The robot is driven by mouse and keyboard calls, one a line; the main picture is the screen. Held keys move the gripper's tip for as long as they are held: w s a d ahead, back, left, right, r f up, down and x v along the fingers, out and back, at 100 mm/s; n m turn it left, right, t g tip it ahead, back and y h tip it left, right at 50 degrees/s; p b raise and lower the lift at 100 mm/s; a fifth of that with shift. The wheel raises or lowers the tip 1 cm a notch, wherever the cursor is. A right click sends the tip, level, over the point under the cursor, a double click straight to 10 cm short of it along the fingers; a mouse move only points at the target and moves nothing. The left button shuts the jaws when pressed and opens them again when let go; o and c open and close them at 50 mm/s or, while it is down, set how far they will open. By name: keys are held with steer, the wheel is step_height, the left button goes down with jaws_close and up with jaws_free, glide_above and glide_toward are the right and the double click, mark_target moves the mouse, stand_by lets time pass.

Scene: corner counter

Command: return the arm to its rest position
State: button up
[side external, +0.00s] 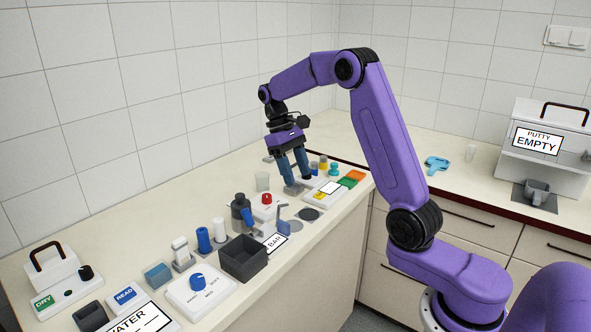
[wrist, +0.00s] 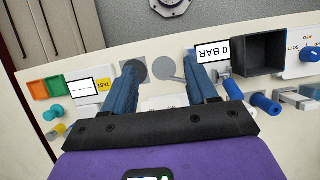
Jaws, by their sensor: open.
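My gripper (side external: 294,168) has two blue fingers and hangs from the purple arm over the far part of the counter, pointing down. In the wrist view its fingers (wrist: 164,82) stand wide apart with nothing held between them. The fingertips are just above or beside the white box with the red knob (side external: 267,199) and the panel with the white label (side external: 328,187). I cannot tell whether they touch anything. The arm is bent at a high elbow above the counter corner.
A dark open box (side external: 243,258), a dark bottle (side external: 240,213) and blue and white cylinders stand nearer along the counter (side external: 318,250). The putty dispenser (side external: 541,150) stands on the right counter. Air above the counter is clear.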

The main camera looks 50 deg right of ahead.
stand_by(0.3)
steer(key=s+a+r+n+t+h, duration=0.1)
steer(key=s+a+n+t, duration=0.2)
steer(key=s+a+n, duration=0.55)
steer(key=s+a+f+n+t, duration=0.1)
steer(key=s+a+n, duration=0.1)
steer(key=s, duration=0.8)
steer(key=s+a+f+n+y, duration=0.1)
steer(key=s+a, duration=0.3)
steer(key=s, duration=0.7)
steer(key=shift+s+a+f+n+t, duration=0.2)
steer(key=shift+a+f+n+t, duration=0.2)
steer(key=shift+n, duration=0.25)
